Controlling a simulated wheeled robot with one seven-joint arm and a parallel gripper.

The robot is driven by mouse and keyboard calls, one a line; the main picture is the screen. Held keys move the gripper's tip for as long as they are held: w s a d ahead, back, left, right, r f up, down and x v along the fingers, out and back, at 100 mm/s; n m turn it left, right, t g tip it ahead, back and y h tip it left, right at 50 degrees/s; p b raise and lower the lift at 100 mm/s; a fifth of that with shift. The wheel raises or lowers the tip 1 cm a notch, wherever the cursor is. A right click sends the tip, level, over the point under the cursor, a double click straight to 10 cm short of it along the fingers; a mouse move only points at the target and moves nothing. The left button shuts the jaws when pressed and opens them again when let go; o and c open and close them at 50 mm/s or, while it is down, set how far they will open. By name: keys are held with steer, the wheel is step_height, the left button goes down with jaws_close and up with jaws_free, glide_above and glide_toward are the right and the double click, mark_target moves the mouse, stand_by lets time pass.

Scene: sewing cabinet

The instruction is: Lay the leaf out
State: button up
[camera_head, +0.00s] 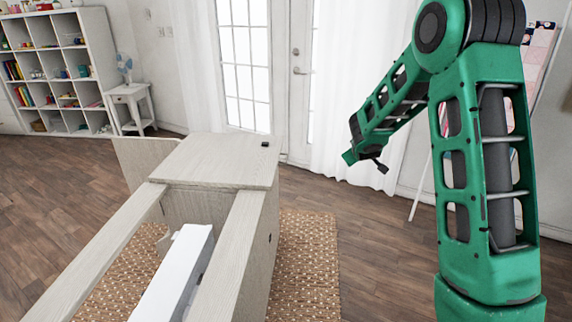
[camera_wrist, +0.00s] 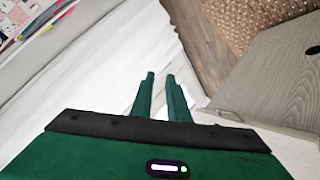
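A pale wood-grain panel (camera_head: 215,160), which looks like the leaf, lies flat across the far end of the sewing cabinet (camera_head: 257,235). A small dark fitting shows near its far right corner. In the wrist view a wood panel (camera_wrist: 275,75) with a dark oval fitting fills the right side. My gripper (camera_head: 348,158) is in the air to the right of the cabinet, apart from the leaf. The wrist view shows its two green fingers (camera_wrist: 161,75) apart with nothing between them. The head view shows the fingers only small and edge-on.
A white sewing machine (camera_head: 178,270) sits in the cabinet's open well between two rails. Another panel (camera_head: 140,160) stands out at the far left. A woven rug (camera_head: 305,265) lies underneath. Wooden floor is clear beyond, towards the curtained glass doors (camera_head: 243,60).

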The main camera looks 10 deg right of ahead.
steer(key=w+a+f+n+t+y, duration=0.1)
steer(key=w+a+f+n+t, duration=0.2)
steer(key=w+a+f, duration=0.5)
steer(key=w+a+f+n+t+y, duration=0.45)
steer(key=a+f+t, duration=0.35)
steer(key=a, duration=0.6)
steer(key=shift+n+g+h, duration=0.25)
steer(key=shift+g, duration=0.35)
steer(key=x, duration=0.7)
steer(key=f+x, duration=0.1)
steer(key=x, duration=0.2)
steer(key=shift+w+d, duration=0.2)
steer(key=shift+w, duration=0.3)
jaws_close()
steer(key=shift+s+a+f, duration=0.1)
steer(key=shift+f, duration=0.05)
steer(key=shift+a, duration=0.1)
